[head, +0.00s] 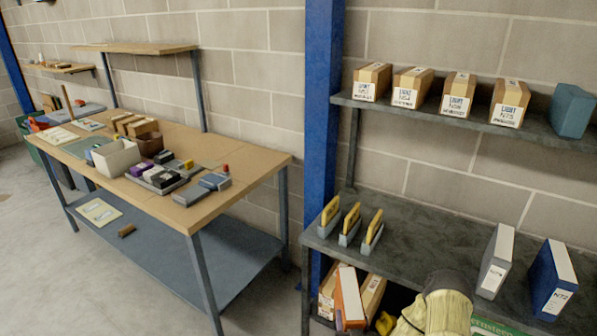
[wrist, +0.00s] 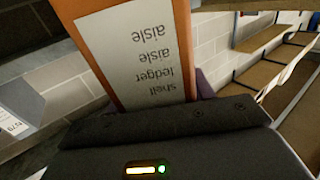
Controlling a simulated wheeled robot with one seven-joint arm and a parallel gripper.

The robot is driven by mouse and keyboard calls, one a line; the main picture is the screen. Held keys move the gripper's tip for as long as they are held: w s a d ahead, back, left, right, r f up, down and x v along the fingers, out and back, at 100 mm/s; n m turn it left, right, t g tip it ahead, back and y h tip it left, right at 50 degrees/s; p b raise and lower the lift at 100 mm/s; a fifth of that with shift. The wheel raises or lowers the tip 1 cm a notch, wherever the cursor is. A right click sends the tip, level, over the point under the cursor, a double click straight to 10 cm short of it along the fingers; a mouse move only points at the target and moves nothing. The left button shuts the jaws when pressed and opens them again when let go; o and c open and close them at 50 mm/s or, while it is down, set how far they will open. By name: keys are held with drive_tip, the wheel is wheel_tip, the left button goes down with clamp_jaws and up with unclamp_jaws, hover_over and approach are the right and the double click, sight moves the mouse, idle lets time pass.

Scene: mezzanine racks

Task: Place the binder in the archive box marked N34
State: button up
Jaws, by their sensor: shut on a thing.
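An orange binder (head: 349,297) with a white label is held upright at the bottom middle of the head view. In the wrist view the binder (wrist: 183,40) rises from my gripper (wrist: 170,120), its label upside down with the words shell, ledger and aisle. My gripper is shut on it. Several cardboard archive boxes stand in a row on the upper rack shelf, with white front labels. The second box from the left (head: 411,87) has a label that may read N34 or N54; I cannot tell. The binder is below and apart from these boxes.
A teal box (head: 572,110) ends the upper shelf (head: 430,120) on the right. The lower shelf (head: 430,245) holds small yellow-filled holders (head: 349,226), a grey binder (head: 496,262) and a blue binder (head: 553,280). A blue post (head: 325,120) stands left; a cluttered workbench (head: 250,165) is beyond.

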sight(353, 310)
drive_tip(key=shift+w+d+r, duration=0.1)
drive_tip(key=shift+w+r, duration=0.15)
drive_tip(key=shift+r, duration=0.35)
wheel_tip(353, 310, up, 2)
drive_tip(key=shift+r+p, duration=0.15)
drive_tip(key=shift+p, duration=1)
drive_tip(key=s+f, duration=0.4)
drive_tip(key=f, duration=0.1)
drive_tip(key=shift+s+f, duration=0.2)
drive_tip(key=shift+f, duration=0.15)
